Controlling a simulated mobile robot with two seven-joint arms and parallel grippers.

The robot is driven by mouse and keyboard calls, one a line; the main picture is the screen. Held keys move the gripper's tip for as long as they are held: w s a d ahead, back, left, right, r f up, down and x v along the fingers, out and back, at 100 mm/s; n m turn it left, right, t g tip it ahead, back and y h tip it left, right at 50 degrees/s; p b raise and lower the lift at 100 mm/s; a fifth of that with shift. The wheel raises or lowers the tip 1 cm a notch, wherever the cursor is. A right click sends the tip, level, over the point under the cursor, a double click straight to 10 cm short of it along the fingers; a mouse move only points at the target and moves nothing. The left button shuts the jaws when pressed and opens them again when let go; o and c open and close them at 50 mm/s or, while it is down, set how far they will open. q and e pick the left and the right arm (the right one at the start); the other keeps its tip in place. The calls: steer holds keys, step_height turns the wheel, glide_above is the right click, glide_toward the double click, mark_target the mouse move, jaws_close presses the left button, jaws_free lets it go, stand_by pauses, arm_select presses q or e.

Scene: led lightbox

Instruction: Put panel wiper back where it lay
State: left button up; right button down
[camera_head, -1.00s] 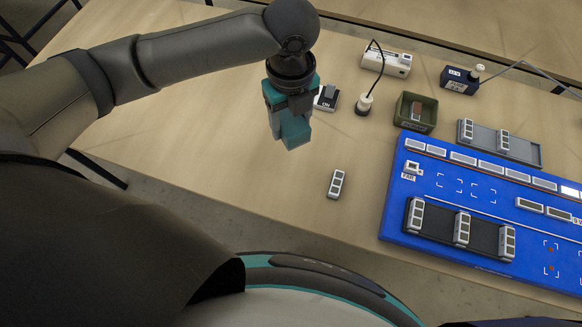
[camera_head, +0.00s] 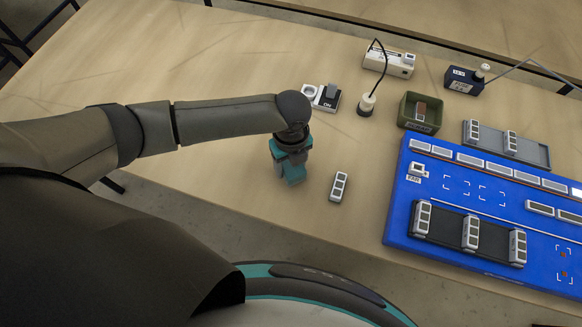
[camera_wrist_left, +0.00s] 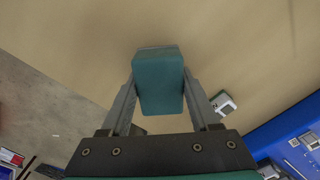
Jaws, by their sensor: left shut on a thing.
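My left gripper (camera_head: 291,163) is shut on the panel wiper, a teal block. In the left wrist view the wiper (camera_wrist_left: 158,82) sits between the two grey fingers of the gripper (camera_wrist_left: 160,95). In the head view the wiper (camera_head: 292,176) points down at the bare wooden table (camera_head: 215,215), left of a small white module. It is low, but I cannot tell if it touches the table. My right gripper is not in view.
The white module (camera_head: 339,186) lies close to the right of the wiper. A switch block (camera_head: 328,98), a lamp-like plug (camera_head: 367,103) and a green bin (camera_head: 420,113) stand behind. The blue panel (camera_head: 400,215) is at the right. The table left of the gripper is clear.

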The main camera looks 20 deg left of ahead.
arm_select(q)
steer(key=shift+f, duration=0.9)
steer(key=shift+f, duration=0.15)
steer(key=o, duration=1.3)
step_height(320, 180, up, 12)
steer(key=shift+r+p, duration=0.2)
steer(key=shift+p, duration=0.9)
